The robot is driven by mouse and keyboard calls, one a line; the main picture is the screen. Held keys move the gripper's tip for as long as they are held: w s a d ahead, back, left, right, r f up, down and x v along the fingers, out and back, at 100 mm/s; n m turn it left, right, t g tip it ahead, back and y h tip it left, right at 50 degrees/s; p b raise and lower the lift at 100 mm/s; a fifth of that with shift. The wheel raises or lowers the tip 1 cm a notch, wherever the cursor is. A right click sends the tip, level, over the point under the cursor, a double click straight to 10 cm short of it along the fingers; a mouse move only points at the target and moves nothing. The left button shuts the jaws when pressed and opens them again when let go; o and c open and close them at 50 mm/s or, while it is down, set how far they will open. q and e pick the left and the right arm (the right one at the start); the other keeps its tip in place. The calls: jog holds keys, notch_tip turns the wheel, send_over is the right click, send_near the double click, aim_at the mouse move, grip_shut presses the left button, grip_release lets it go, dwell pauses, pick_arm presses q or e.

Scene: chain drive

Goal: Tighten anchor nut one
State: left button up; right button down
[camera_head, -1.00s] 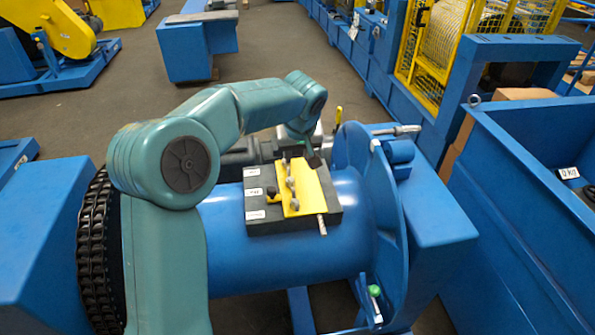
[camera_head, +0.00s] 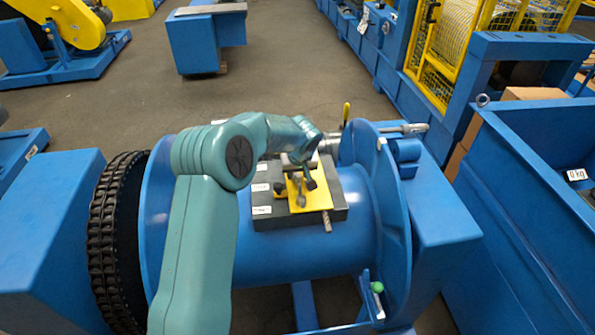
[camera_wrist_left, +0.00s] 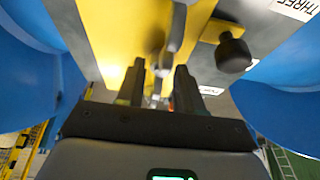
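A dark anchor plate (camera_head: 340,213) with small white labels sits on top of the blue drum (camera_head: 262,258). A yellow bracket (camera_head: 319,198) lies on it with grey and dark pieces along it; I cannot tell which is nut one. My left gripper (camera_head: 304,184) is low over the bracket. In the left wrist view its two dark fingers (camera_wrist_left: 160,88) stand apart beneath the yellow bracket (camera_wrist_left: 108,28), with grey metal showing beyond the gap; contact is unclear. A dark knob (camera_wrist_left: 233,52) is right of the fingers, near a label reading THREE (camera_wrist_left: 294,7). My right gripper is out of view.
A heavy black chain (camera_head: 103,235) wraps the drum's left end. A blue flange (camera_head: 384,200) with a yellow-handled lever (camera_head: 346,112) and a green knob (camera_head: 377,287) stands right of the plate. A blue bin (camera_head: 520,180) is at far right.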

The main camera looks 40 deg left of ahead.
pick_arm(q)
jog(key=shift+s+a+f, duration=0.1)
jog(key=shift+a, duration=0.05)
jog(key=shift+f, duration=0.1)
grip_shut()
